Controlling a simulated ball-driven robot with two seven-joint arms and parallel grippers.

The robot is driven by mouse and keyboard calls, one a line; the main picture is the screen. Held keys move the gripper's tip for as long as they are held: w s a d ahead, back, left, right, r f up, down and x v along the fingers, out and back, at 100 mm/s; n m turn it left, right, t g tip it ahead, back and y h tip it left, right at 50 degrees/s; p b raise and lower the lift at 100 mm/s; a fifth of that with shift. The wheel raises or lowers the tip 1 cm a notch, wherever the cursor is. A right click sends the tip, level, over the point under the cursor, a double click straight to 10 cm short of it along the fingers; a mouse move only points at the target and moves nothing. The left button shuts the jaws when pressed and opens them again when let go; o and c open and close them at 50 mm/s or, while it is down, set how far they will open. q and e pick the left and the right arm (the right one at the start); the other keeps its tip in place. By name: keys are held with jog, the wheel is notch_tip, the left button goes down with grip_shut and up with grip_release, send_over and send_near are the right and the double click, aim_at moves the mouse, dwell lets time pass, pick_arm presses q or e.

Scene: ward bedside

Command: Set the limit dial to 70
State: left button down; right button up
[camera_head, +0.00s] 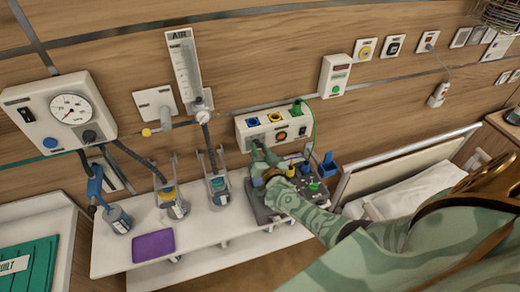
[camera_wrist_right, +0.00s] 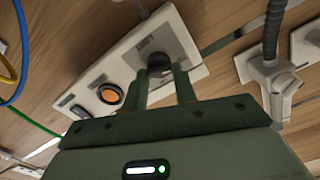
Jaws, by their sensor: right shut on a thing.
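A white wall box (camera_head: 243,131) carries blue, yellow and green sockets and an orange round button (camera_head: 282,136). My right gripper (camera_head: 262,150) reaches to the lower left of its front. In the right wrist view the box (camera_wrist_right: 185,40) shows the orange button (camera_wrist_right: 110,93) beside a dark dial (camera_wrist_right: 158,62). My right gripper's fingers (camera_wrist_right: 161,76) stand on either side of this dial and are shut on it. The dial's scale and setting cannot be read, and the fingers partly cover it. My left gripper is not in view.
A dark block with coloured sockets (camera_head: 318,200) stands on the white shelf (camera_head: 112,255) below my right gripper. Jars on hoses and a purple pad (camera_head: 153,246) are to the left. A green cable (camera_head: 313,125) hangs from the box. A gauge unit (camera_head: 60,108) is at far left.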

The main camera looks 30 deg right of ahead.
jog(key=shift+s+f, duration=0.1)
jog(key=shift+f, duration=0.05)
jog(key=o, duration=1)
jog(key=shift+c, duration=0.2)
jog(key=shift+s+a, duration=0.1)
jog(key=shift+s, duration=0.15)
jog(key=p+v, duration=0.1)
jog(key=v, duration=1.4)
jog(key=shift+s, duration=0.4)
